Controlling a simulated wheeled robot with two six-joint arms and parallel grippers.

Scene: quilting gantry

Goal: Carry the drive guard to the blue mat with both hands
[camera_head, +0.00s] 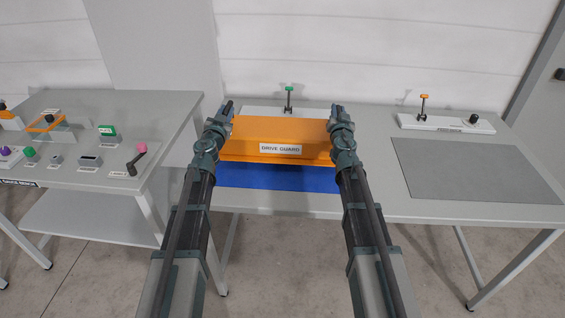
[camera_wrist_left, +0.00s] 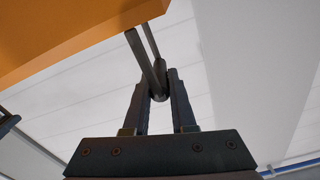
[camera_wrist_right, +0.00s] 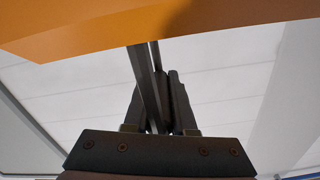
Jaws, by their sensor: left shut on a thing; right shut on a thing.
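The orange drive guard (camera_head: 275,131), labelled "DRIVE GUARD", is over the blue mat (camera_head: 278,177) in the head view. It hides the far part of the mat; whether it touches the mat I cannot tell. My left gripper (camera_head: 228,108) is at the guard's left end and my right gripper (camera_head: 338,110) at its right end. In the left wrist view, my left gripper (camera_wrist_left: 160,92) is shut on a dark bar handle beside the orange guard (camera_wrist_left: 60,35). In the right wrist view, my right gripper (camera_wrist_right: 160,95) is shut on a similar bar by the guard (camera_wrist_right: 150,25).
A separate bench with controls (camera_head: 95,180) stands left, across a gap.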

